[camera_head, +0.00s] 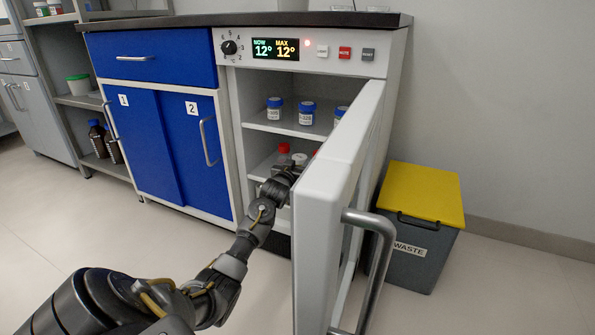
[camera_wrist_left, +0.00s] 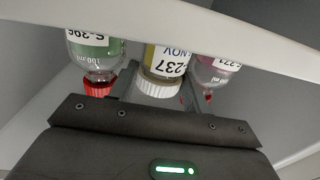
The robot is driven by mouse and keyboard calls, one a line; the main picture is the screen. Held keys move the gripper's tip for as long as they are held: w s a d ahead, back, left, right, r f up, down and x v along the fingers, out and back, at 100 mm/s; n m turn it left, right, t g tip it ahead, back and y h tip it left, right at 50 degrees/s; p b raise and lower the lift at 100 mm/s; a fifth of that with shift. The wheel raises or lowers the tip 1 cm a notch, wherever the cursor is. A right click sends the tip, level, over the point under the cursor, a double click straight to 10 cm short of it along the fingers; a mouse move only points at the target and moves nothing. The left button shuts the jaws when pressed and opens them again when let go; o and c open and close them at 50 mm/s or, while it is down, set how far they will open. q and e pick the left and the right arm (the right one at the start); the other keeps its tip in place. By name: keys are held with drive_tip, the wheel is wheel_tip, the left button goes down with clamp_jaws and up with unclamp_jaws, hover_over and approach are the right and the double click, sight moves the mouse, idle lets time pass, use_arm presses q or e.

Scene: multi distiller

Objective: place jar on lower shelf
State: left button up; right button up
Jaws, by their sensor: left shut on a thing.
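My left gripper (camera_head: 287,172) reaches into the open cooler cabinet at its lower shelf (camera_head: 259,168). In the left wrist view the gripper (camera_wrist_left: 155,88) is shut on a jar (camera_wrist_left: 168,62) with a white lid, yellow contents and a label reading 237. That jar's white lid (camera_head: 300,158) shows in the head view, partly hidden by the gripper and door. I cannot tell whether the held jar touches the shelf. My right gripper is not in view.
The cooler door (camera_head: 335,185) stands open close to the right of my arm, its handle (camera_head: 375,250) outward. Blue-lidded jars (camera_head: 306,113) stand on the upper shelf (camera_head: 288,127). A waste bin (camera_head: 422,195) stands at right. Blue cabinets (camera_head: 160,130) are at left.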

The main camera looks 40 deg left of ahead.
use_arm(q)
drive_tip(key=shift+f, duration=0.15)
drive_tip(key=shift+f, duration=0.25)
